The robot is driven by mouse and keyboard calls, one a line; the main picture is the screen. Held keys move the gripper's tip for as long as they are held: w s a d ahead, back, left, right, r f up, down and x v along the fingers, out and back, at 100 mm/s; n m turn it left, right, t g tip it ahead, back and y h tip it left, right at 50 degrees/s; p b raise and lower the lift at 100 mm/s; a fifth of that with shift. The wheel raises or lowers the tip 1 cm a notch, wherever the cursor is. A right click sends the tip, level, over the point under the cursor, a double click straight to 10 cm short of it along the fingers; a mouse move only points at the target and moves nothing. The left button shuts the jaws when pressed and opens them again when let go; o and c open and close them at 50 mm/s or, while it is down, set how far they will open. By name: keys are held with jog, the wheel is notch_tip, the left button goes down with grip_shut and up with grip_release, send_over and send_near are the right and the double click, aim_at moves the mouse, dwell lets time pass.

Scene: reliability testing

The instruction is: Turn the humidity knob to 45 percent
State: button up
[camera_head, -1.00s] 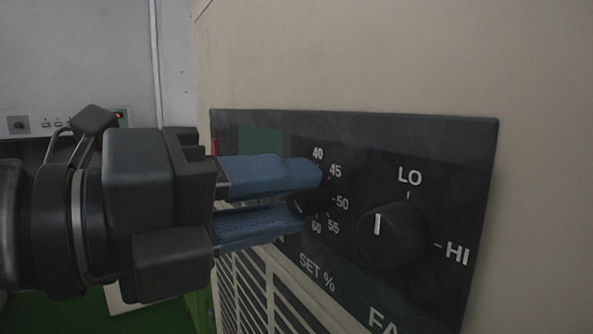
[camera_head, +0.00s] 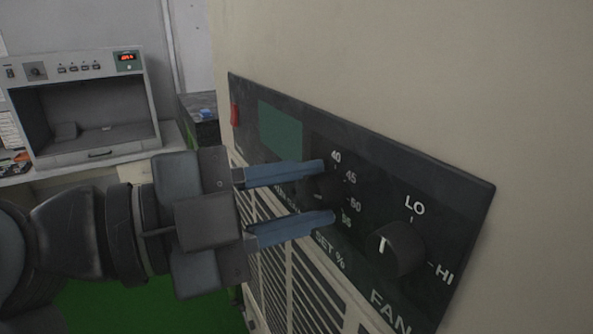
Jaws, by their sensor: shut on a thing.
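The humidity knob (camera_head: 322,187) is a dark knob on the black control panel, with a "SET %" label below and a scale of 40, 45, 50 and higher at its right. My gripper (camera_head: 327,191) reaches in from the left. Its blue fingers are shut on the knob, one above and one below. The fingers hide part of the knob and the lower scale. A small light mark shows on the knob, but I cannot tell which number it points to.
A fan knob (camera_head: 398,249) with LO and HI marks sits right of the humidity knob. A dark green display (camera_head: 280,129) and a red switch (camera_head: 235,115) are at the panel's left. Vent slats lie below. A grey cabinet (camera_head: 82,105) with a red readout stands at the back left.

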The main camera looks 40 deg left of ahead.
jog(key=n, duration=0.4)
jog(key=shift+a+f+n, duration=0.1)
jog(key=shift+n, duration=0.2)
dwell(0.4)
jog(key=o, duration=1)
jog(key=shift+o, duration=0.2)
jog(key=b+v, duration=0.2)
jog(key=v, duration=0.5)
jog(key=shift+s+a, duration=0.25)
jog(key=shift+s, duration=0.05)
